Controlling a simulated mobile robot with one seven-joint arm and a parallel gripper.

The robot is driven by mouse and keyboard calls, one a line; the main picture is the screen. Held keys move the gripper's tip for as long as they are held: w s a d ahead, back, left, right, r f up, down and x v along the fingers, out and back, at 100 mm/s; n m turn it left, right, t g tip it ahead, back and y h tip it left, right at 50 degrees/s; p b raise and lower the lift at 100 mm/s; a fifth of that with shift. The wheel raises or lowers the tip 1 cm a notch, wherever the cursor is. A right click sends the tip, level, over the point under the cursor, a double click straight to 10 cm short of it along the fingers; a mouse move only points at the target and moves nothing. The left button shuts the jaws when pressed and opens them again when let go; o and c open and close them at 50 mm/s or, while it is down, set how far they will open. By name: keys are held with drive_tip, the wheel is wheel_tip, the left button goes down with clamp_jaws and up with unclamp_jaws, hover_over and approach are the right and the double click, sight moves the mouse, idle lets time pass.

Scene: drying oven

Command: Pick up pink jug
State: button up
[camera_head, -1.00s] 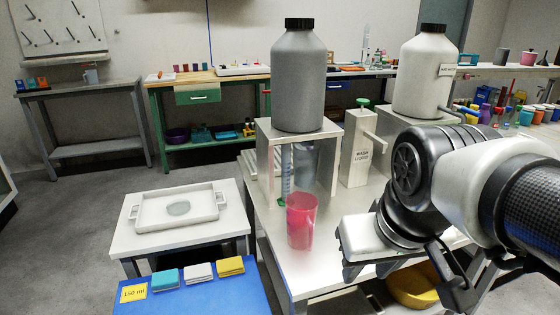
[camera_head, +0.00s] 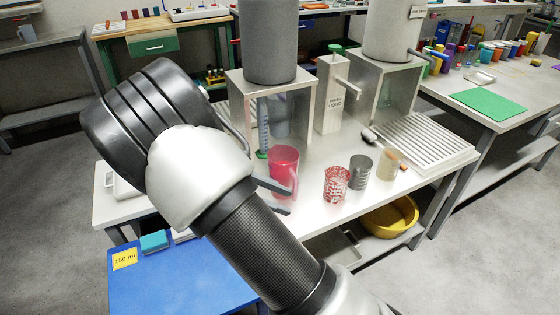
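The pink jug (camera_head: 285,162) stands upright on the metal table (camera_head: 325,212), in front of the stand that carries the grey bottle. It is translucent. My gripper (camera_head: 275,197) is at the lower part of the jug, coming in from the left. Its two dark fingertips show apart, one across the jug's lower front and one just below it. Most of the gripper is hidden behind my wrist and forearm. I cannot tell whether a finger touches the jug.
A red-patterned cup (camera_head: 336,185), a grey cup (camera_head: 360,172) and a beige cup (camera_head: 389,164) stand to the right. The wash liquid bottle (camera_head: 331,100) stands behind. A ribbed rack (camera_head: 425,140) lies at right.

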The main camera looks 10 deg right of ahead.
sight(286, 179)
drive_tip(key=w+a+f+n+t+h+p, duration=0.1)
drive_tip(key=w+a+f+n+t+h, duration=0.25)
drive_tip(key=a+n+t+h, duration=0.3)
drive_tip(key=shift+g+y, duration=0.35)
drive_tip(key=x, duration=0.7)
drive_tip(key=b+x, duration=0.1)
drive_tip(key=x, duration=0.3)
drive_tip(key=shift+f, duration=0.35)
drive_tip(key=b+x, duration=0.1)
drive_tip(key=x, duration=0.4)
drive_tip(key=shift+w+d+f, duration=0.1)
drive_tip(key=shift+d, duration=0.05)
clamp_jaws()
